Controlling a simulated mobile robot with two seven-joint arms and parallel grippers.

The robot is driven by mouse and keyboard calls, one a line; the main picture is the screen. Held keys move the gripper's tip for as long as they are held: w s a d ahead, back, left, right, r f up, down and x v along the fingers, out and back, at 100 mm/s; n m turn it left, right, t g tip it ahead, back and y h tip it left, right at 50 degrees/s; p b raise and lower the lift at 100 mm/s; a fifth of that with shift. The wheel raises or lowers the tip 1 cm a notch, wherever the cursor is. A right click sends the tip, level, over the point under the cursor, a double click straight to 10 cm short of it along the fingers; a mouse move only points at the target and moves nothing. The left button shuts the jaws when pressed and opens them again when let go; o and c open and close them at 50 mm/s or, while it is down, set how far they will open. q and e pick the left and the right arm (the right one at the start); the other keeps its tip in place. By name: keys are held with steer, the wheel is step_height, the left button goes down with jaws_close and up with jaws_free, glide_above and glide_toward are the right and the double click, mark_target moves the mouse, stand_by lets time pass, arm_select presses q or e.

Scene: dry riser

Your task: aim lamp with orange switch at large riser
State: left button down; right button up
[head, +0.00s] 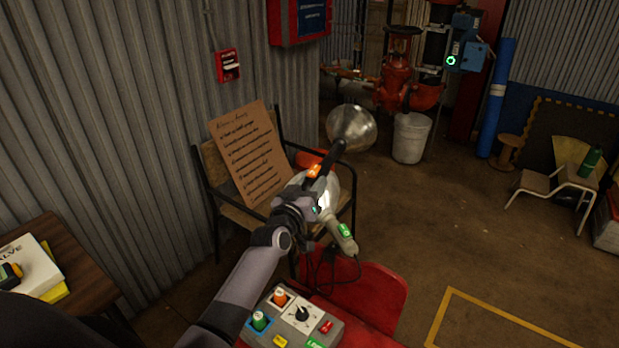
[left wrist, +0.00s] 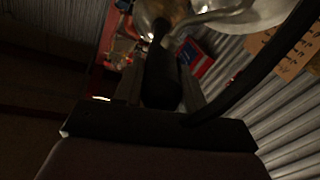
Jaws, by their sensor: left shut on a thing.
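My left gripper (head: 306,193) is shut on the dark handle of the lamp with the orange switch (head: 316,169). This lamp's silver reflector (head: 352,124) is up and to the right of the gripper, towards the back of the room. In the left wrist view the black handle (left wrist: 160,78) lies between the fingers, with the reflector (left wrist: 240,12) at the top. A second lamp with a green switch (head: 345,231) is just below the gripper, partly hidden by it. The large red riser (head: 396,78) stands at the back, beyond the held lamp. My right gripper is not in view.
A control box (head: 302,318) with coloured buttons and a dial is at the front, by a red seat (head: 365,290). A chair (head: 241,212) holds a cardboard note (head: 249,152). A white bucket (head: 410,138) stands below the riser. Open floor lies to the right.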

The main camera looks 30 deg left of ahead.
arm_select(q)
steer(key=shift+a+r+n+y+p, duration=0.1)
steer(key=shift+r+n+y+p, duration=0.2)
steer(key=shift+r+y+p, duration=0.2)
steer(key=shift+f, duration=0.1)
steer(key=c, duration=0.7)
jaws_free()
steer(key=shift+f, duration=0.15)
steer(key=shift+s+p, duration=0.45)
steer(key=s+p, duration=0.1)
steer(key=s, duration=0.1)
steer(key=s+p, duration=0.1)
steer(key=s, duration=0.1)
steer(key=s+d+p, duration=0.1)
steer(key=s+p, duration=0.1)
steer(key=shift+s, duration=0.1)
